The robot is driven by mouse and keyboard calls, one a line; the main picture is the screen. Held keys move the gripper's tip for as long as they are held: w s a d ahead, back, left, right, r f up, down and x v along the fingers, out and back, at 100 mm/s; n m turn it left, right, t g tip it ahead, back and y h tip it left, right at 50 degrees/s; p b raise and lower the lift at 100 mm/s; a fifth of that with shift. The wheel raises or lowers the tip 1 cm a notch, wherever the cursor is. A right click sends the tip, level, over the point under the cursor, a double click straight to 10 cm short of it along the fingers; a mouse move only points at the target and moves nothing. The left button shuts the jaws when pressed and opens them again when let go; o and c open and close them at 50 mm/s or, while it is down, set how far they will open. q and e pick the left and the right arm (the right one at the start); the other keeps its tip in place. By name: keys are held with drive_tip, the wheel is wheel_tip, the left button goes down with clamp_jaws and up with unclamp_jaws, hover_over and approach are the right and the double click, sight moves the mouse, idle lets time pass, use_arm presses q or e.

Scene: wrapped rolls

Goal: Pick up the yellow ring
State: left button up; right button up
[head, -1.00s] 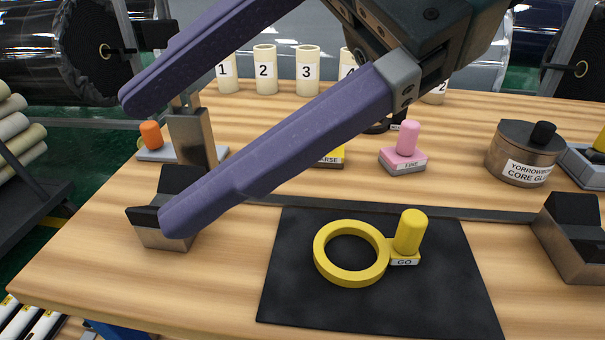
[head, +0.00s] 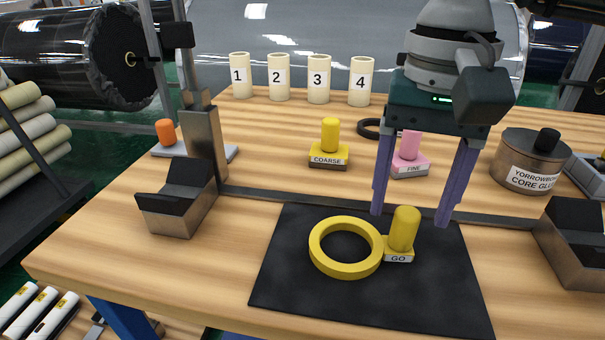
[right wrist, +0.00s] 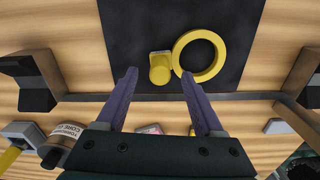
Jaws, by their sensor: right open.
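The yellow ring (head: 346,247) lies flat on the black mat (head: 270,290), joined on its right to a block labelled GO (head: 399,256) with an upright yellow peg handle (head: 404,229). My right gripper (head: 411,216) is open and empty, its purple fingers pointing down above the mat's back edge, behind and around the handle's line. In the right wrist view the ring (right wrist: 226,63) and the yellow handle (right wrist: 160,72) lie beyond the fingertips of the open gripper (right wrist: 160,73). The handle top shows between the fingertips. I see no contact. My left gripper is not in view.
Yellow COARSE (head: 328,156) and pink FINE (head: 407,150) handled blocks stand behind the mat. Dark V-shaped supports (head: 178,205) (head: 577,240) flank it. A glue tin (head: 530,163) stands at right; numbered tubes (head: 319,80) line the back. The front left wood is clear.

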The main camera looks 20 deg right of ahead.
sight(396, 246)
wheel_tip(396, 246, down, 2)
drive_tip(key=shift+f, duration=0.15)
clamp_jaws()
idle(0.5)
